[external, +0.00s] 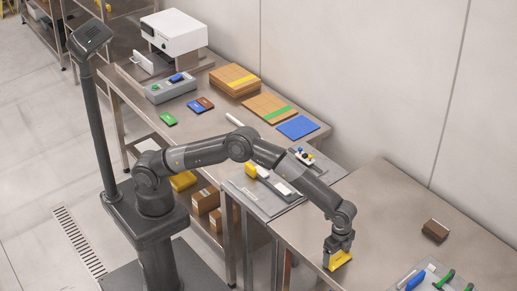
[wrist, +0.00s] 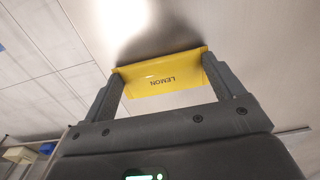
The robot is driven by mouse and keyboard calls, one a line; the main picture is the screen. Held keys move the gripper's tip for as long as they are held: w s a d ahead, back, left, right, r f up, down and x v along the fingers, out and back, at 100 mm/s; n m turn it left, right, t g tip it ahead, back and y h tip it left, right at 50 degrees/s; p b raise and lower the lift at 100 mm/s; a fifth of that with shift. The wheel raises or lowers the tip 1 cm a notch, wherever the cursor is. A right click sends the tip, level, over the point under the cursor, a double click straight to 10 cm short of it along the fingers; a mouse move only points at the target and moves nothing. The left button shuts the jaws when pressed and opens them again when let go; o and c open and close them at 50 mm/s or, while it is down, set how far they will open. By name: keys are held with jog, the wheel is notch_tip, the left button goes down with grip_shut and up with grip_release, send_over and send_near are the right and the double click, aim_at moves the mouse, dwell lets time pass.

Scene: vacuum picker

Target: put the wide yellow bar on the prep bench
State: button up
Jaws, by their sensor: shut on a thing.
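The wide yellow bar (external: 341,261) is gripped between the fingers of my gripper (external: 337,255) over the front left part of the right-hand steel bench (external: 385,215). I cannot tell whether the bar touches the bench.
A brown block (external: 435,230) lies on the same bench at right. A grey tray (external: 405,281) with blue and green-handled tools is at its front right. The left bench (external: 225,123) carries a white machine (external: 174,33), cardboard stacks and a grey tray. Bare steel surrounds my gripper.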

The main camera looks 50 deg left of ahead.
aim_at(336, 257)
jog(key=o, duration=0.8)
jog(key=shift+f, duration=0.1)
notch_tip(336, 257, up, 12)
jog(key=shift+r, duration=0.2)
